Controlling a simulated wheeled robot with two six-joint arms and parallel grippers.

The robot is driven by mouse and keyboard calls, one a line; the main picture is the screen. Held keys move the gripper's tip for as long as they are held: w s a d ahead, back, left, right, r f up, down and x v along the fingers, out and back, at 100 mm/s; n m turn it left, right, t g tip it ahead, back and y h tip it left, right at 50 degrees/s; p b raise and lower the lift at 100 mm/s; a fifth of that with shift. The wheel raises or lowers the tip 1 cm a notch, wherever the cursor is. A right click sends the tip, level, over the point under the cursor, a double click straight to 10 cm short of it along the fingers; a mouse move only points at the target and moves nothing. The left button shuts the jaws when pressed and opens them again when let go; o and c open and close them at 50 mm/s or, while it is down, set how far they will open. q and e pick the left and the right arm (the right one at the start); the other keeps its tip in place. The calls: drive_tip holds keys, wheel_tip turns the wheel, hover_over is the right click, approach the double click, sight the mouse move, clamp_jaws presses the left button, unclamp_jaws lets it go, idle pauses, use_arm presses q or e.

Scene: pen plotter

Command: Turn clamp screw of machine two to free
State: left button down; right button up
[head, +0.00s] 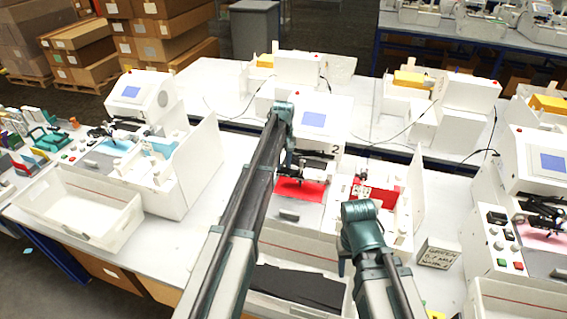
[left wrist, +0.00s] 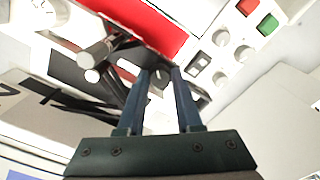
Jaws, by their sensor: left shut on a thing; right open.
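Machine two, the white plotter marked "2" (head: 318,122), stands in the middle of the head view with a screen and a red sheet (head: 300,188) on its bed. My left gripper (head: 291,168) reaches down to its dark pen carriage (head: 318,163). In the left wrist view my left fingers (left wrist: 162,70) are shut at the dark carriage, on what appears to be the clamp screw, mostly hidden between the tips. A grey cylinder (left wrist: 97,53) is beside them. My right gripper (head: 343,264) is low at the front, apart from the carriage, largely hidden by its arm.
A white tray (head: 290,245) with dark sheets is in front of machine two. Another plotter (head: 150,100) with an empty tray (head: 85,208) is at left, and one (head: 535,180) at right. Buttons and knobs (left wrist: 243,53) sit close to my left fingers. A labelled block (head: 437,253) lies at right.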

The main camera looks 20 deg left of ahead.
sight(283, 165)
idle(0.5)
use_arm(q)
drive_tip(key=c, duration=0.6)
unclamp_jaws()
wheel_tip(283, 165, up, 14)
drive_tip(key=p, duration=1.4)
drive_tip(key=shift+f, duration=0.1)
